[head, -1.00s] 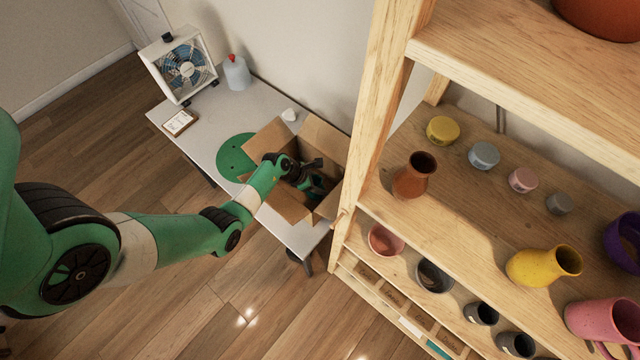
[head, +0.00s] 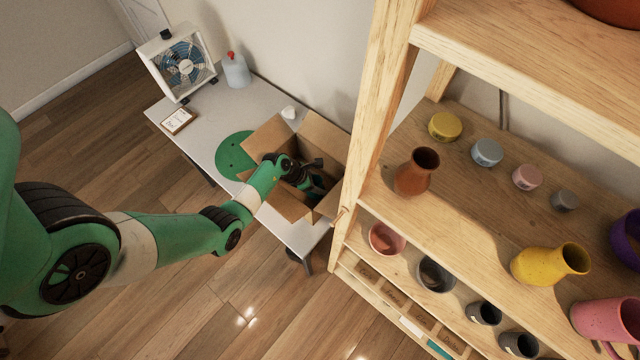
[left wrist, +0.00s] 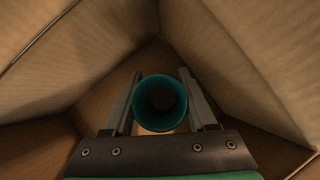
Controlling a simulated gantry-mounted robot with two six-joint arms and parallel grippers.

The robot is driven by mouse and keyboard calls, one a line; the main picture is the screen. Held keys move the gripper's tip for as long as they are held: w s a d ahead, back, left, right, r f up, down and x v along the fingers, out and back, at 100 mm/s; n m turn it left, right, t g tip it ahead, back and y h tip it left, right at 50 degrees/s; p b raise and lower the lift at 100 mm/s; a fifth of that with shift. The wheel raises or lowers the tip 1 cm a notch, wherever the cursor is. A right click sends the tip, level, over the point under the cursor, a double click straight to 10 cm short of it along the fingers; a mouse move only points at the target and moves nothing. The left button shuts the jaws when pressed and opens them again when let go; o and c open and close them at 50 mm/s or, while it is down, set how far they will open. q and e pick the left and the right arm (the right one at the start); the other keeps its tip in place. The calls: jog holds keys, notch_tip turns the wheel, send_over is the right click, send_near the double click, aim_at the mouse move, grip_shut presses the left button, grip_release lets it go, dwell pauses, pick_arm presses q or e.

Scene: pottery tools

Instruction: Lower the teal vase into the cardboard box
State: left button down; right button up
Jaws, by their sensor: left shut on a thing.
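The teal vase (left wrist: 160,103) shows in the left wrist view with its round open mouth toward the camera. My left gripper (left wrist: 162,98) is shut on it, with one finger on each side. The cardboard box (head: 324,139) stands open on the white table, its flaps spread. In the head view my left gripper (head: 312,180) reaches down into the box, and the vase is mostly hidden behind it and the box. In the left wrist view the box's walls (left wrist: 245,60) surround the gripper and vase. I cannot tell whether the vase touches the box floor. My right gripper is not in view.
The white table (head: 205,125) also holds a green disc (head: 233,155), a box fan (head: 184,66), a bottle with a red top (head: 236,71) and a small card (head: 177,120). A wooden shelf (head: 372,120) with several pots stands close to the box's right side.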

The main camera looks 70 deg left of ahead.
pick_arm(q)
jog(key=shift+c, duration=0.6)
grip_release()
jog(key=p+v, duration=0.5)
jog(key=v, duration=0.6)
jog(key=shift+s+r, duration=0.15)
jog(key=shift+r, duration=0.1)
jog(key=shift+a, duration=0.1)
